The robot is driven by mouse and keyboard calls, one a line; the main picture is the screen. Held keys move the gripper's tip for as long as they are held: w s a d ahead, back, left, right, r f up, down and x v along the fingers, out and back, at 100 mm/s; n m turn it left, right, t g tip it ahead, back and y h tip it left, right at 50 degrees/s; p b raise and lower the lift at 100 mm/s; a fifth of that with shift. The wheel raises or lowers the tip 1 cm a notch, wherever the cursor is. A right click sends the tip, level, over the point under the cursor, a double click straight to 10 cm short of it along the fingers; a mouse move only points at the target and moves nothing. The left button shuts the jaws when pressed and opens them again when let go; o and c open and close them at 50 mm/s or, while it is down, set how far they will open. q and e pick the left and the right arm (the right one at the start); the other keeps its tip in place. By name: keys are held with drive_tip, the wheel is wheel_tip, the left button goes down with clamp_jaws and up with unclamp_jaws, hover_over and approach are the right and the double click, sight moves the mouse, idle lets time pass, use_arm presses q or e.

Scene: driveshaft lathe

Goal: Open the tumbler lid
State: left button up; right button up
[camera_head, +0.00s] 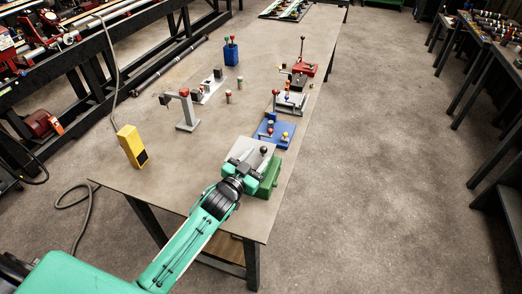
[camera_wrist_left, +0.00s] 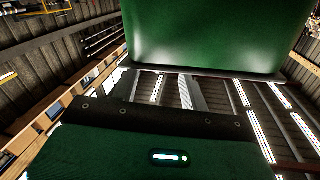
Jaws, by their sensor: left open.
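The tumbler is a green box (camera_head: 270,180) with a grey metal top (camera_head: 250,148), standing at the near right edge of the workbench. A black ball knob (camera_head: 265,150) rises from its top; I cannot tell whether the lid is fully closed. My left gripper (camera_head: 249,167) is open at the near side of the tumbler and covers part of its top. I cannot tell whether the fingers touch it. In the left wrist view large green surfaces fill the top and bottom, with the roof behind; the fingertips and knob do not show. My right gripper is not in view.
Behind the tumbler on the workbench (camera_head: 180,175) stand a blue fixture (camera_head: 274,134), a grey fixture (camera_head: 291,103) and a red fixture (camera_head: 304,67). A yellow box (camera_head: 131,146) and a grey stand (camera_head: 187,112) are to the left.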

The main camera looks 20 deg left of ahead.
use_arm(q)
drive_tip(key=shift+x, duration=1.5)
clamp_jaws()
